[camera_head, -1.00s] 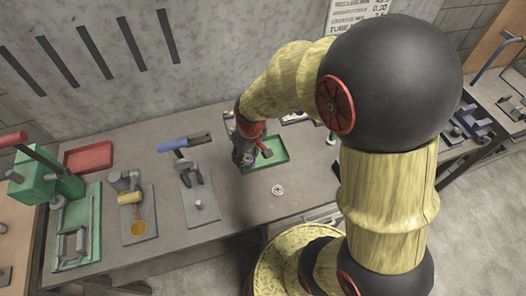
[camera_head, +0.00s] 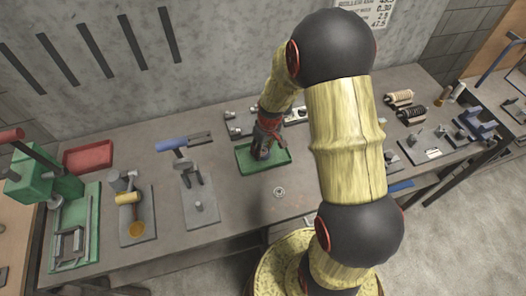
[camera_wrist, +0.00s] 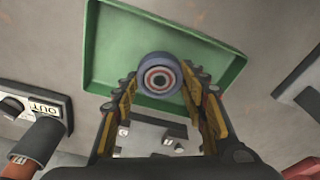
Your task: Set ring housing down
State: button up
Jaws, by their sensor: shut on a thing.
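The ring housing looks like a round blue-grey piece (camera_wrist: 160,76) with a pale, red-ringed face in the wrist view. My gripper (camera_wrist: 160,88) is shut on it, with a finger on each side. The green tray (camera_wrist: 112,45) lies behind the piece in that view, and its floor around the piece looks empty. In the head view my gripper (camera_head: 262,154) is over the green tray (camera_head: 281,157), near its middle. The held piece is too small and hidden to make out there. I cannot tell whether it touches the tray floor.
A small pale ring (camera_head: 279,191) lies on the bench just in front of the tray. A red tray (camera_head: 88,156) lies at the back left. Metal parts (camera_head: 238,122) lie behind the tray.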

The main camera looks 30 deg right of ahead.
jog(key=shift+f, duration=0.6)
jog(key=shift+f, duration=0.15)
jog(key=o, duration=1.6)
jog(key=shift+c, duration=0.2)
jog(key=s+a+r+t+p, duration=0.1)
jog(key=s+a+r, duration=0.15)
jog(key=r, duration=0.65)
jog(key=s+a+r+m, duration=0.15)
jog(key=s+r, duration=0.25)
jog(key=r, duration=0.6)
jog(key=s+a+r+n+t+p, duration=0.1)
jog(key=s+a+r, duration=0.2)
jog(key=r, duration=0.6)
jog(key=s+a+r+m+t, duration=0.1)
jog(key=s+a+r, duration=0.1)
jog(key=s, duration=0.4)
jog(key=s+a+r+t, duration=0.1)
jog(key=s+a+r, duration=0.1)
jog(key=s+r, duration=0.3)
jog(key=shift+s+r+m, duration=0.15)
jog(key=shift+s+m, duration=0.2)
jog(key=shift+s, duration=0.1)
